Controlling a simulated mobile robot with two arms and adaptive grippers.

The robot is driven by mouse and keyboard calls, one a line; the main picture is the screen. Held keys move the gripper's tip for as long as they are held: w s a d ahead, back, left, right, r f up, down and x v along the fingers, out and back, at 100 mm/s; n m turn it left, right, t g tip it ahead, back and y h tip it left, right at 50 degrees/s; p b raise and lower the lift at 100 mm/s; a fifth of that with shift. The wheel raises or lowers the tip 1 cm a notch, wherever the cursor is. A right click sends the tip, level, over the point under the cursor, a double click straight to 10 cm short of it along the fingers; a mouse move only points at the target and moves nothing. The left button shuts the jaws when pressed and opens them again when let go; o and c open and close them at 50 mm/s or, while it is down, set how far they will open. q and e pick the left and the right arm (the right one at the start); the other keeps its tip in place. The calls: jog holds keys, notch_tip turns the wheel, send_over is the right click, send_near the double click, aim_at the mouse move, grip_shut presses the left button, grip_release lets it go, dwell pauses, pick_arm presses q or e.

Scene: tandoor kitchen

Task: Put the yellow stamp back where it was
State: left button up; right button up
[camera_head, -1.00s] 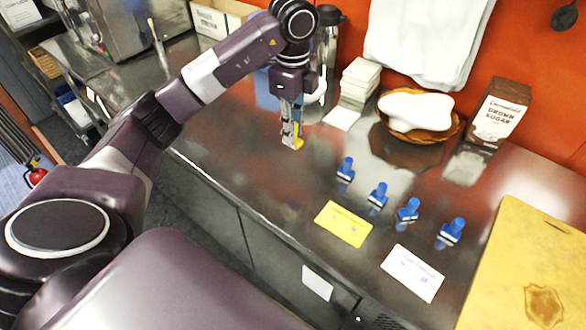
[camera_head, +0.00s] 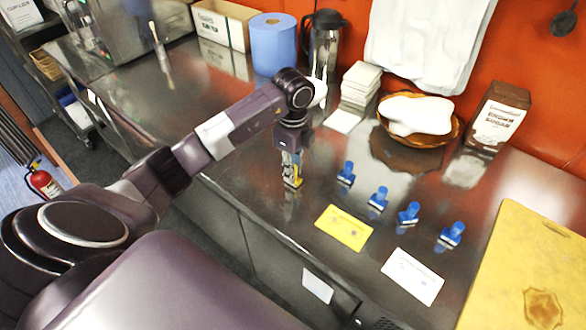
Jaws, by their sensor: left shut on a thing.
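My left gripper (camera_head: 291,174) is shut on the yellow stamp (camera_head: 293,183), of which only the lower part shows below the fingers. It is at or just above the steel counter, left of the row of blue stamps; I cannot tell whether it touches. The blue stamps stand upright in a slanting row: the nearest to my gripper (camera_head: 346,173), then a second (camera_head: 379,198), a third (camera_head: 408,214) and one at the right end (camera_head: 451,235). A yellow card (camera_head: 343,228) and a white card (camera_head: 412,276) lie in front of them. My right gripper is not in view.
The steel counter (camera_head: 230,150) is clear around the held stamp. Behind stand a blue paper roll (camera_head: 273,45), a flask (camera_head: 322,50), stacked white cards (camera_head: 360,85), a basket (camera_head: 455,131) and a sugar bag (camera_head: 498,118). A yellow board (camera_head: 530,250) lies at right.

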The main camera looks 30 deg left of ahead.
pick_arm(q)
jog(key=o, duration=0.4)
jog(key=shift+f, duration=0.15)
jog(key=o, duration=0.5)
